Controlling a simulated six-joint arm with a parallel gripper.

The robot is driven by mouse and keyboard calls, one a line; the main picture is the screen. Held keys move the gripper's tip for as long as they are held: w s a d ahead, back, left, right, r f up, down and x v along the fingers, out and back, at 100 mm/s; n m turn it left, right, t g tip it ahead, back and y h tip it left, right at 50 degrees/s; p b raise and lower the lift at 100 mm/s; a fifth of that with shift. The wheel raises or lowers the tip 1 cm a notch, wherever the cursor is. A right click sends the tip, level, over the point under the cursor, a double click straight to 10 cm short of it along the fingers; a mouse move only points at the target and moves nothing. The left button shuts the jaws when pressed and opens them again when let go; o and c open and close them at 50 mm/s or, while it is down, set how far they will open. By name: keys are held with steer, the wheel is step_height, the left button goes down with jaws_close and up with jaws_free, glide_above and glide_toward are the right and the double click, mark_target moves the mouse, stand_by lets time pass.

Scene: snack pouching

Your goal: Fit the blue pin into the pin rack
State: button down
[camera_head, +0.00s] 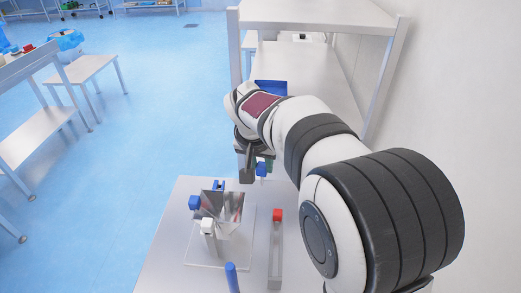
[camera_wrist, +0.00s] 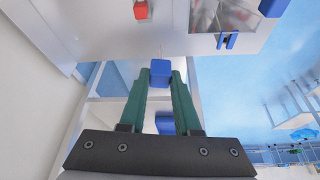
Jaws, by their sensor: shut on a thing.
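A pin with a blue block-shaped head (camera_wrist: 160,72) is between the fingertips of my gripper (camera_wrist: 160,82) in the wrist view. My gripper is shut on it. In the head view my gripper (camera_head: 250,165) is at the far edge of the table, and the blue head (camera_head: 261,169) shows beside its fingers with a short pale stem below. The pin is held above the surface, apart from the metal-walled holder (camera_head: 232,209). I cannot tell for sure which part is the pin rack. The holder stands on a pale plate and has blue blocks (camera_head: 194,202) and a white block (camera_head: 207,226) around it.
A grey bar with a red top (camera_head: 277,215) stands right of the holder. A blue rod (camera_head: 231,278) is at the near edge. A metal shelf (camera_head: 310,60) with a blue bin (camera_head: 270,87) stands behind. The table's left strip (camera_head: 165,240) is clear.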

steer(key=s+d+f+m+g+h, duration=0.1)
steer(key=s+d+f+m, duration=0.1)
steer(key=s+m, duration=0.3)
steer(key=s+d+f+m+g+h, duration=0.1)
steer(key=s+d+f+m+h, duration=0.1)
steer(key=s+f+m, duration=0.3)
steer(key=s, duration=0.3)
steer(key=shift+s, duration=0.4)
steer(key=shift+f, duration=2.15)
steer(key=shift+f, duration=2)
steer(key=shift+w, duration=0.1)
steer(key=shift+r, duration=2.15)
